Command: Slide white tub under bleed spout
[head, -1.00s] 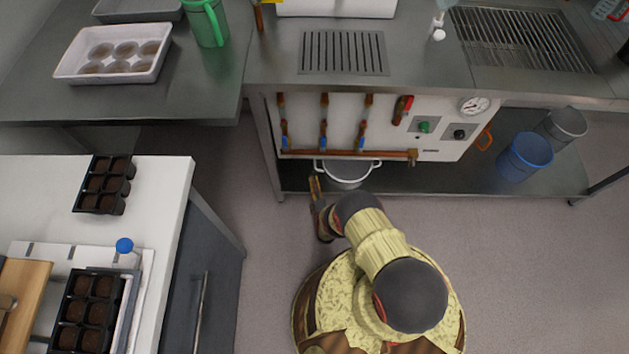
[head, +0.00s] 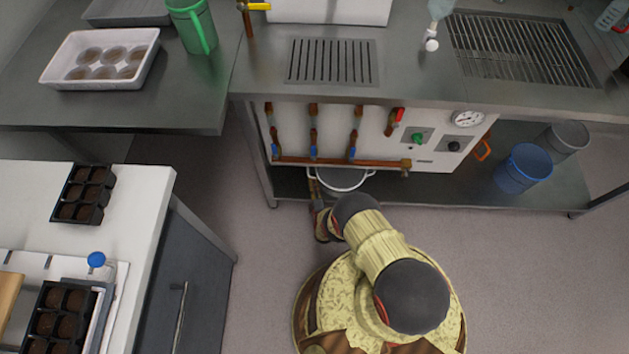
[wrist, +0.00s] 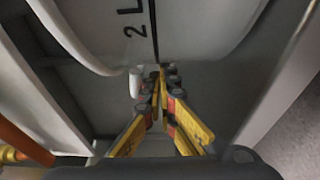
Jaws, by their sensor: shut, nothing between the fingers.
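The white tub (head: 342,181) stands on the low shelf beneath the white pipe panel, partly hidden by the panel and my arm. Its side with a "2 L" mark (wrist: 190,22) fills the top of the wrist view. The likely bleed spout is the brass end (head: 405,172) of the horizontal copper pipe, right of the tub. My gripper (head: 312,184) is low at the tub's left, near its left handle. In the wrist view, its fingertips (wrist: 160,85) are together and empty, close beside the tub wall; I cannot tell whether they touch it.
A blue bucket (head: 523,168) and a grey bucket (head: 562,141) stand on the shelf (head: 440,192) farther right. The shelf between tub and blue bucket looks clear. The white panel (head: 375,135) with valves overhangs it. A dark cabinet (head: 195,260) stands left on the floor.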

